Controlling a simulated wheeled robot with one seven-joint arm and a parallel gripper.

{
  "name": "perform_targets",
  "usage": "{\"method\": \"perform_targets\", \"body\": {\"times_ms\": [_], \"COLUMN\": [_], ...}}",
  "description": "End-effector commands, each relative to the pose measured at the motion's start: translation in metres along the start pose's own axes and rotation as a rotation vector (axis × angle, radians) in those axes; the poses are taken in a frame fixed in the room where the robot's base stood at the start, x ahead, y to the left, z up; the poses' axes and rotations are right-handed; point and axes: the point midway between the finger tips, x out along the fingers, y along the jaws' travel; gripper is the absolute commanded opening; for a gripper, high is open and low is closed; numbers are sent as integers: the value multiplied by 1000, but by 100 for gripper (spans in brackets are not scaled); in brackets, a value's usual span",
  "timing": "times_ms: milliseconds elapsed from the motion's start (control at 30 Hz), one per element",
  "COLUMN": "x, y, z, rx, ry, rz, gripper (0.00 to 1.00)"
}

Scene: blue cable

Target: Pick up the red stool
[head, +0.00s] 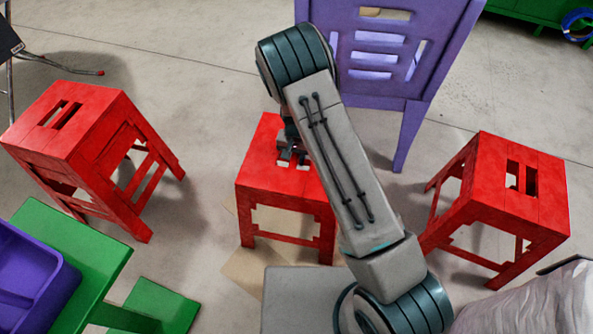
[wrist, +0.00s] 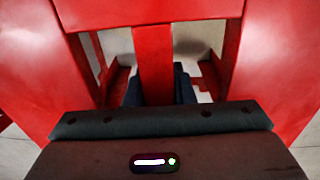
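The middle red stool (head: 262,172) stands upright on the floor in the head view, with part of its seat behind my arm. My gripper (head: 291,155) is at the slots in its seat top. In the wrist view, the red bar between the two slots (wrist: 153,62) runs down the middle. Dark fingers of my gripper (wrist: 160,88) show on both sides of this bar, close to its edges. The bar and the gripper body hide the fingertips, so I cannot tell whether they press on it.
Similar red stools stand at left (head: 82,125) and right (head: 508,200). A purple chair (head: 392,85) is close behind the middle stool. A green table (head: 95,262) with a purple tray (head: 65,283) is at lower left. Bare floor lies between the left and middle stools.

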Motion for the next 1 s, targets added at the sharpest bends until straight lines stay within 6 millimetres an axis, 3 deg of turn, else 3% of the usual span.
{"method": "perform_targets", "body": {"times_ms": [33, 67, 1000], "x": [0, 0, 0], "y": [0, 0, 0], "z": [0, 0, 0], "rx": [0, 0, 0], "ry": [0, 0, -1], "rz": [0, 0, 0], "gripper": [8, 0, 0]}}
